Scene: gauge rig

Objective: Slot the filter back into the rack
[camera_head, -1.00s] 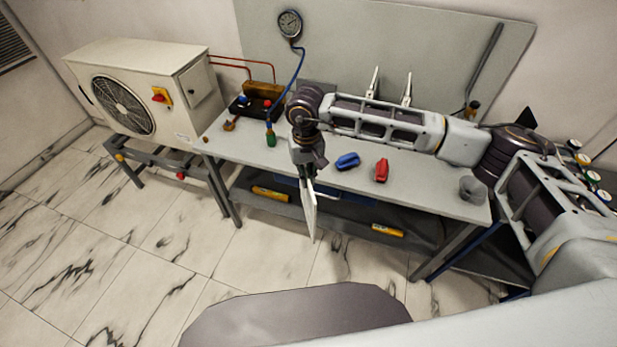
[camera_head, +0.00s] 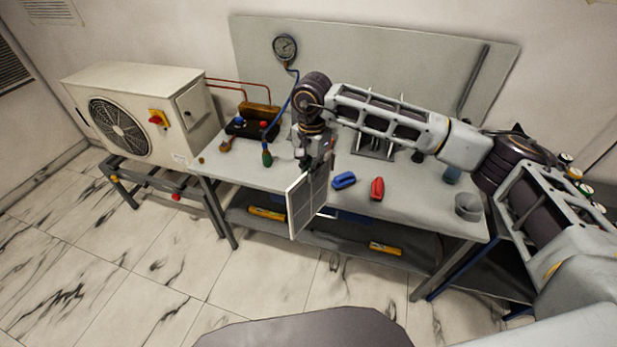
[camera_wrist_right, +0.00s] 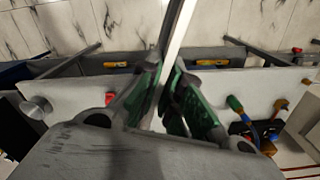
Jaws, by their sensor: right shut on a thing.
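The filter (camera_head: 308,204) is a flat panel with a white frame and a grey face. My right gripper (camera_head: 314,166) is shut on its upper edge and holds it hanging, tilted, in front of the workbench's front edge. In the right wrist view the filter (camera_wrist_right: 178,28) shows edge-on, as a pale strip between the green-padded fingers of the gripper (camera_wrist_right: 168,88). What looks like the rack (camera_head: 374,150) stands on the bench behind my right forearm, which hides much of it. My left gripper is not in view.
A blue object (camera_head: 344,180) and a red object (camera_head: 377,189) lie on the bench (camera_head: 425,195) right of the filter. A grey cup (camera_head: 468,207) stands at the right end. A gauge (camera_head: 285,47) on a blue hose and a dark manifold block (camera_head: 252,128) are at the left.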

